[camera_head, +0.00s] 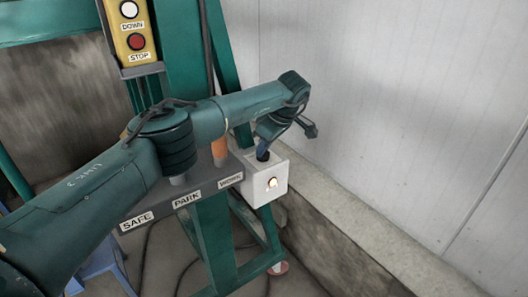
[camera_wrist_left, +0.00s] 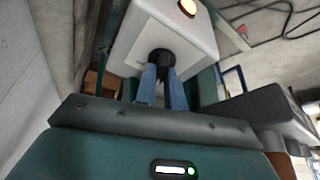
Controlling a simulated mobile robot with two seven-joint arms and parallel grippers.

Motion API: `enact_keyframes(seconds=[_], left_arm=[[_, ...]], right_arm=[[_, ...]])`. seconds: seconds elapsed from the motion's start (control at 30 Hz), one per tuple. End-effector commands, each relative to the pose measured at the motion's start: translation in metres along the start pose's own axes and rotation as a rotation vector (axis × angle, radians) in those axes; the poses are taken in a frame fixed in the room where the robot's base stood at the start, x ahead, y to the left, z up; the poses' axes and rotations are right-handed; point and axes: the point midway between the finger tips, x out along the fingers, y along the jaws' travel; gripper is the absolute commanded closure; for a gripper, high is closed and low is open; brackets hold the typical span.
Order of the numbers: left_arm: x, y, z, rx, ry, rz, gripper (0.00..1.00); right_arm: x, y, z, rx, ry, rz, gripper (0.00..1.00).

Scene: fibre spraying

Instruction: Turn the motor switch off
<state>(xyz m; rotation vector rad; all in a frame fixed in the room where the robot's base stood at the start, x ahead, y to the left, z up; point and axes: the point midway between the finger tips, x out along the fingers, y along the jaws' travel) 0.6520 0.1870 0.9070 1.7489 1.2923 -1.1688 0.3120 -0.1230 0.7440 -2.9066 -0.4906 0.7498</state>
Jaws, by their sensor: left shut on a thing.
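The motor switch is a black knob (camera_wrist_left: 160,56) on a white box (camera_head: 262,184). The box also shows in the left wrist view (camera_wrist_left: 138,32). A lamp (camera_head: 272,183) on the box's front glows orange-white, and it shows lit in the left wrist view (camera_wrist_left: 187,7). My left gripper (camera_head: 263,152) reaches down onto the top of the box. In the left wrist view its two blue fingers (camera_wrist_left: 161,70) are shut on the black knob, one on each side. In the head view the knob is mostly hidden by the gripper. My right gripper is not in view.
A grey shelf (camera_head: 160,212) with SAFE and PARK labels adjoins the box on the left. A yellow panel (camera_head: 132,32) with DOWN and STOP buttons stands above on the green frame (camera_head: 213,240). A pale wall (camera_head: 400,110) rises close on the right.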

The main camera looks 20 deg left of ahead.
Motion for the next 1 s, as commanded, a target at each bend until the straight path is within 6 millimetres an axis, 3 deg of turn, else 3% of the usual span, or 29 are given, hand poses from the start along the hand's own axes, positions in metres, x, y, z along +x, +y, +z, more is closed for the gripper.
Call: enact_keyframes(seconds=[0.4, 1.0], left_arm=[[0.001, 0.001, 0.0, -0.156, 0.003, -0.062, 1.0], [0.0, 0.001, -0.001, -0.238, 0.002, -0.096, 1.0]], right_arm=[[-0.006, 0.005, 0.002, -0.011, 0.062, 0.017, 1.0], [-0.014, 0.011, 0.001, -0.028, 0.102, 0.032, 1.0]])
